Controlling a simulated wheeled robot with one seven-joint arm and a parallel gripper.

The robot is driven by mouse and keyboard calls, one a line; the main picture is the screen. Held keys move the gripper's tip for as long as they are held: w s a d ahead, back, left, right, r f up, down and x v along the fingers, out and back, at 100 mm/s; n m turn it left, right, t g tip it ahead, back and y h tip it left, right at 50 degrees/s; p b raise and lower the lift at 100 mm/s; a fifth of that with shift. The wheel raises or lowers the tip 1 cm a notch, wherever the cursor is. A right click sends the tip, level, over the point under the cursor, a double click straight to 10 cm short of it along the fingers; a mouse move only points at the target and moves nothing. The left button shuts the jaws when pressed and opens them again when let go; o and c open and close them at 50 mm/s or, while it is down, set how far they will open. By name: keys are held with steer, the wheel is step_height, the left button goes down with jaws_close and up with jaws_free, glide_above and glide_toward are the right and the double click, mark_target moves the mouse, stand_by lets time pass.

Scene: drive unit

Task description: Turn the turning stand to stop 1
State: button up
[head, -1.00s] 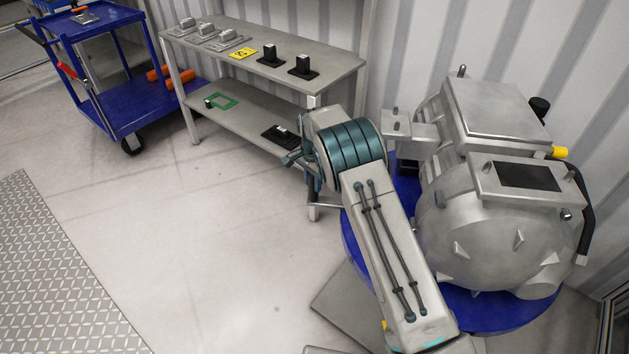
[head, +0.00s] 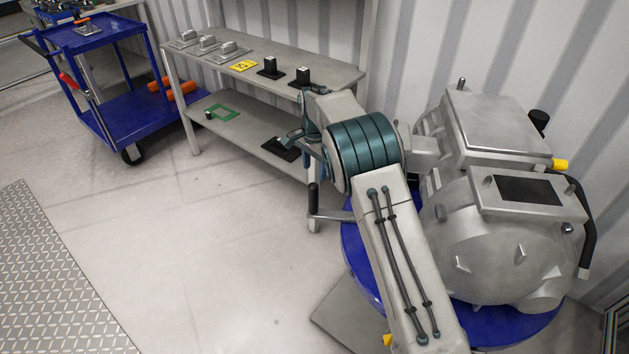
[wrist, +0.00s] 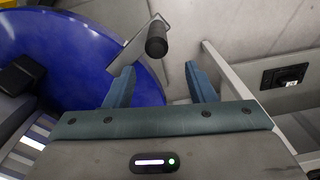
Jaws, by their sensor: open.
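The turning stand is a blue round plate (head: 362,262) low at the right, bearing a large grey drive unit (head: 500,240). A metal arm with a dark upright grip (head: 313,199) sticks out from the plate's left side. The wrist view shows the blue plate (wrist: 70,50) at the left and the dark round grip (wrist: 156,40) near the top middle. My gripper (wrist: 160,86) is open and empty. In that picture the grip lies just beyond the gap between the fingertips; I cannot tell its height. In the head view my arm partly covers the plate.
A grey two-level bench (head: 330,74) with small parts stands behind my arm. A blue trolley (head: 130,115) is at the back left. A small yellow piece (head: 387,340) shows by the plate's front edge. The floor left of the stand is clear.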

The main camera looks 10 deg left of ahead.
steer(key=shift+r, duration=1.85)
steer(key=s+d+r+n+t+p, duration=0.1)
steer(key=s+d+r+p, duration=0.1)
steer(key=s+d+r, duration=0.55)
steer(key=s+d+r+n+p, duration=0.2)
steer(key=s+d+r, duration=0.2)
steer(key=d+r, duration=0.65)
steer(key=s+d+r+n+t+p, duration=0.1)
steer(key=s+d, duration=0.4)
steer(key=s, duration=0.7)
steer(key=s+d+n+p, duration=0.2)
steer(key=s+d, duration=0.4)
steer(key=s, duration=0.6)
steer(key=shift+d+r+n+t+p, duration=0.3)
steer(key=shift+r+n+t+p, duration=0.1)
steer(key=shift+p, duration=0.1)
